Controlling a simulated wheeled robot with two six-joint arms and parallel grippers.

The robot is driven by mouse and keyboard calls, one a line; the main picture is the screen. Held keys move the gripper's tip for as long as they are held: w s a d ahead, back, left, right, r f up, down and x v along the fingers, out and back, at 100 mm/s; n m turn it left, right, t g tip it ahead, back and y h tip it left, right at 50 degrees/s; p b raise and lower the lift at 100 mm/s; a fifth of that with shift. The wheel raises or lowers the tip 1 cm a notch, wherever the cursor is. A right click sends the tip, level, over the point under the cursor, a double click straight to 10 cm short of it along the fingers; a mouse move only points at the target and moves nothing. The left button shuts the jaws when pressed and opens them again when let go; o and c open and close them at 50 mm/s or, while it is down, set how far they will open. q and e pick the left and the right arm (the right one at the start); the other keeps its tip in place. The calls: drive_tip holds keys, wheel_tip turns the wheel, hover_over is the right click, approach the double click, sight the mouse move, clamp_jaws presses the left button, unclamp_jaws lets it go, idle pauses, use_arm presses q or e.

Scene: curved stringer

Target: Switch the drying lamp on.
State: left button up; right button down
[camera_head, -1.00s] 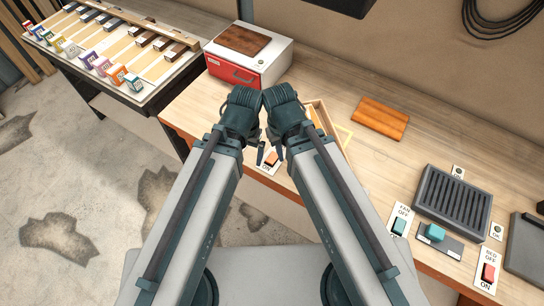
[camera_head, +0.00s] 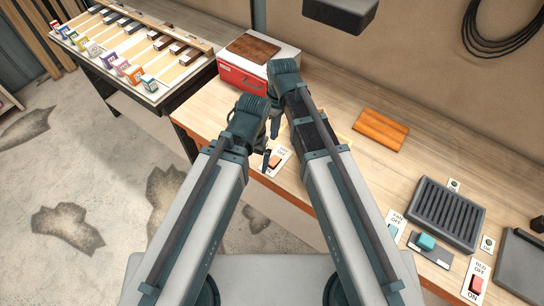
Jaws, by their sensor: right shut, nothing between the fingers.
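The dark lamp head (camera_head: 341,14) hangs from a post at the top of the view; its underside is hidden, so I cannot tell if it is lit. A white switch plate with an orange rocker (camera_head: 275,161) sits at the bench's front edge; its label is partly covered and OFF shows on it. My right gripper (camera_head: 275,127) is shut and empty, above and behind this plate, partly hidden by the wrists. My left gripper (camera_head: 265,159) is close to the plate's left side, mostly hidden by its own wrist; its jaws are unclear. Touching cannot be told.
A red-fronted box (camera_head: 241,81) stands behind my wrists. A fan switch (camera_head: 394,228) and a bed switch (camera_head: 476,282) lie at the right front, near a black ribbed unit (camera_head: 446,213). A brown block (camera_head: 380,129) lies on open bench (camera_head: 400,165).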

sight(271, 164)
drive_tip(key=shift+f, duration=0.1)
drive_tip(key=f+b, duration=0.4)
drive_tip(key=s+f+b, duration=0.1)
drive_tip(key=f+b, duration=0.4)
drive_tip(key=a+f+b, duration=0.1)
drive_tip(key=f+b, duration=0.3)
drive_tip(key=shift+s+f+b, duration=0.2)
drive_tip(key=shift+b, duration=0.1)
drive_tip(key=shift+f, duration=0.2)
drive_tip(key=shift+s+f+b, duration=0.2)
drive_tip(key=shift+f+b, duration=0.05)
drive_tip(key=shift+b, duration=0.1)
drive_tip(key=shift+w+r, duration=0.1)
drive_tip(key=shift+w+d+r+p, duration=0.25)
drive_tip(key=shift+w+d+p, duration=0.15)
drive_tip(key=shift+w, duration=0.25)
